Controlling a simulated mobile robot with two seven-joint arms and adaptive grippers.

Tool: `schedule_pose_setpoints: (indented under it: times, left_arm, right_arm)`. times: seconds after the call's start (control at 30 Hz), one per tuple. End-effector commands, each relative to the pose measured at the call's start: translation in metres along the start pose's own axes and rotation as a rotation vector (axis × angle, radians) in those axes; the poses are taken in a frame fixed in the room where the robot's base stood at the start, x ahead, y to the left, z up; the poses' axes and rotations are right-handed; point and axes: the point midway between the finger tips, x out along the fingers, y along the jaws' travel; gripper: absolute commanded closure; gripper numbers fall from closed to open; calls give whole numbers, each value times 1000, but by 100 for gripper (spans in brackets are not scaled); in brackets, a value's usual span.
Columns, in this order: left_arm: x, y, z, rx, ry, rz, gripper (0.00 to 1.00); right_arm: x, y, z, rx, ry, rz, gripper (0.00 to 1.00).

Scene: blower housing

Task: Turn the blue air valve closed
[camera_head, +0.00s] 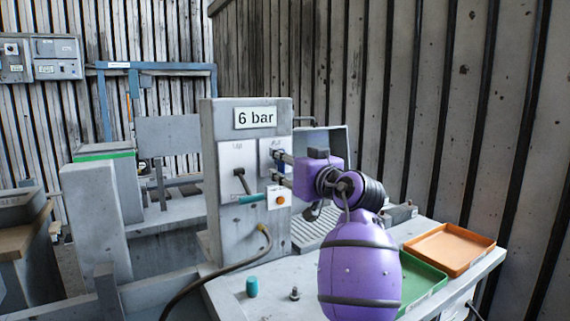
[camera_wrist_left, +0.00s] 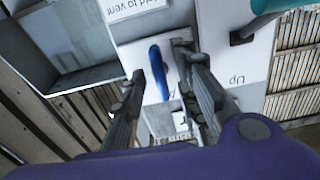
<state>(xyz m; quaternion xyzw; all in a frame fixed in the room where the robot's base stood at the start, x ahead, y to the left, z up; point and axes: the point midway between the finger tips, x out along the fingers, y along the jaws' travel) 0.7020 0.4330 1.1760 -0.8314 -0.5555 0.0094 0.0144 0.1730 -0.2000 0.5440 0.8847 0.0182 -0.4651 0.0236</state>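The blue air valve handle (camera_wrist_left: 159,73) shows in the left wrist view as an elongated blue grip on a white plate. In the head view only a small blue part (camera_head: 280,167) shows on the grey panel's right side. My left gripper (camera_head: 279,168) reaches the panel from the right. In the wrist view its two fingers (camera_wrist_left: 160,62) are apart, with the blue handle between them. The handle looks nearer the right finger; I cannot tell whether it touches. My right gripper is not in view.
The upright grey panel (camera_head: 222,120) bears a "6 bar" sign (camera_head: 255,118), a teal-tipped lever (camera_head: 252,199) and an orange button (camera_head: 280,200). A hose (camera_head: 225,267) runs below. A teal cylinder (camera_head: 252,287), a bolt (camera_head: 295,294), a green tray (camera_head: 424,277) and an orange tray (camera_head: 450,250) are on the bench.

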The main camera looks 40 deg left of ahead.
Motion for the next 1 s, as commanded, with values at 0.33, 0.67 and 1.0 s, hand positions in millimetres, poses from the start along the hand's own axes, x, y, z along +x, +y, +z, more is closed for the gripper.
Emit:
schedule_pose_setpoints:
  times: [0.33,0.67,1.0]
  left_arm:
    - [2,0,0,0,-1,0,79]
    - [2,0,1,1,-1,0,100]
    - [2,0,-2,75,-1,0,100]
  right_arm:
    - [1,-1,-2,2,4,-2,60]
    - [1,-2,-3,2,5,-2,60]
    - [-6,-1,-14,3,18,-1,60]
